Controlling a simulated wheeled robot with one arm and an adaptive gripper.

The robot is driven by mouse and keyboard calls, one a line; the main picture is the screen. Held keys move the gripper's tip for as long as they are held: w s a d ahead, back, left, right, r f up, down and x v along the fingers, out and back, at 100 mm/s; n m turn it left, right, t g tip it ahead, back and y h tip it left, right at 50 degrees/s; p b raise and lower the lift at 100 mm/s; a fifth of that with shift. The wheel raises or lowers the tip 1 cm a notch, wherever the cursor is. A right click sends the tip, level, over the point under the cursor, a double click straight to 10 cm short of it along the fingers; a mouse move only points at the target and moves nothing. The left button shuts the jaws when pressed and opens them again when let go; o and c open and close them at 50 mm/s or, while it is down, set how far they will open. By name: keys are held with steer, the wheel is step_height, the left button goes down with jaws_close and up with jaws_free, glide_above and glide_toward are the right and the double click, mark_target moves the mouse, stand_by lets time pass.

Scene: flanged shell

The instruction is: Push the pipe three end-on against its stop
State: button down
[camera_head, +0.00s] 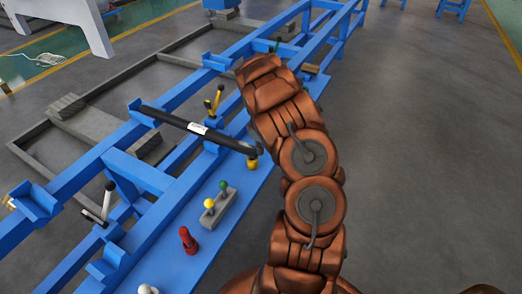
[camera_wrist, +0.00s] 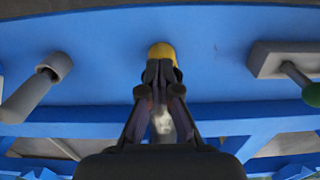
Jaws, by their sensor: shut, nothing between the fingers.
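The black pipe (camera_head: 170,118) with a white label lies across the blue frame in the head view, its left end by a blue bracket (camera_head: 141,112). Its right end is close to my arm, near a yellow piece (camera_head: 252,163). My gripper (camera_wrist: 162,72) is shut and empty in the wrist view, its fingertips at a yellow rounded piece (camera_wrist: 162,50); contact is unclear. A pale patch shows between the finger links. In the head view my arm hides most of my gripper. I cannot tell which part is the pipe's stop.
A grey block (camera_head: 217,210) with yellow and green knobs, and a red piece (camera_head: 188,240), stand on the blue shelf. A yellow-black lever (camera_head: 214,101) rises behind the pipe. Another lever (camera_head: 107,202) is at left. Open floor (camera_head: 420,150) lies at right.

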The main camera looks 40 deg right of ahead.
mark_target(247, 145)
steer(key=shift+w+a+f+b, duration=0.15)
steer(key=shift+w+b, duration=0.15)
steer(key=shift+w, duration=0.1)
steer(key=shift+w+a+f+b, duration=0.1)
steer(key=shift+w+a+b, duration=0.05)
steer(key=shift+w+b, duration=0.2)
steer(key=w, duration=0.1)
steer(key=w+b, duration=0.1)
steer(key=w, duration=0.1)
steer(key=shift+a+r, duration=0.1)
steer(key=shift+a, duration=0.25)
steer(key=shift+w+a+r+b, duration=0.15)
steer(key=shift+w+b, duration=0.15)
steer(key=shift+w, duration=0.25)
steer(key=s, duration=0.2)
steer(key=s+d, duration=0.1)
steer(key=s, duration=0.1)
steer(key=shift+s+d+b, duration=0.1)
steer(key=shift+b, duration=0.25)
step_height(247, 145, up, 8)
steer(key=shift+r+b, duration=0.25)
steer(key=shift+b, duration=0.35)
steer(key=shift+r, duration=0.7)
